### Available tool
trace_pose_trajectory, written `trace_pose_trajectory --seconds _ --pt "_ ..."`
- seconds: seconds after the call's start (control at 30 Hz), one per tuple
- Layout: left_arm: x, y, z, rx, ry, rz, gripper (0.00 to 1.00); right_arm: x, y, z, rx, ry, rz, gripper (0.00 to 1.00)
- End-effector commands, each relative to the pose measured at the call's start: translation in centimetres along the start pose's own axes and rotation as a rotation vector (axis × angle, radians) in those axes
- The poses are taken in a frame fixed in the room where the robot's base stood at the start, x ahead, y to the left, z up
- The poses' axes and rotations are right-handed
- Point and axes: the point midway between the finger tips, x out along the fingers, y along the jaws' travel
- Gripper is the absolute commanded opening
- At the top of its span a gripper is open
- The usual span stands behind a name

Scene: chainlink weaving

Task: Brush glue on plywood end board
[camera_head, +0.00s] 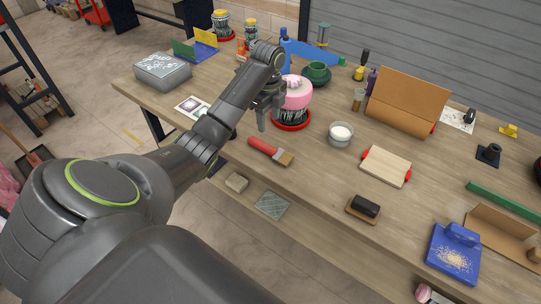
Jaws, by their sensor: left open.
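A brush with a red handle (264,147) lies on the table near its front edge, its tan bristles (285,158) pointing right. A small round pot of white stuff (341,133), perhaps the glue, stands to its right. A pale wooden board with red ends (386,166) lies flat further right, likely the plywood end board. My left gripper (268,121) is open, pointing down above and behind the brush, apart from it and close to the pink object on the red base. My right gripper is not in view.
The pink-topped object (294,92) stands beside my left gripper. A dark block on a wooden base (364,208) lies at the front edge. A brown folded panel (403,101) stands behind the board. A blue dustpan-like item (454,254) lies at right. Bare tabletop surrounds the pot.

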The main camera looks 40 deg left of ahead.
Motion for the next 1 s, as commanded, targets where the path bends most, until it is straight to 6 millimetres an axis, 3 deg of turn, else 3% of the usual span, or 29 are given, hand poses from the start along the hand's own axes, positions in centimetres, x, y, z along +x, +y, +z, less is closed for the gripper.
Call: trace_pose_trajectory --seconds 0.03,0.47,0.73,1.0 --pt "1.2 0.0 0.0 0.000 0.000 0.000 0.51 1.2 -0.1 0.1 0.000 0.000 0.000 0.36" --pt "6.0 0.0 0.0 -0.001 0.000 0.000 0.51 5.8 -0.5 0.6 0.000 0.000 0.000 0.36" --pt "8.3 -0.1 -0.2 -0.001 0.002 0.003 0.51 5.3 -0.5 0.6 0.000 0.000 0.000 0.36" --pt "12.2 -0.3 -0.5 -0.001 0.001 0.003 0.51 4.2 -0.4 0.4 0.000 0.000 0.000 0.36"
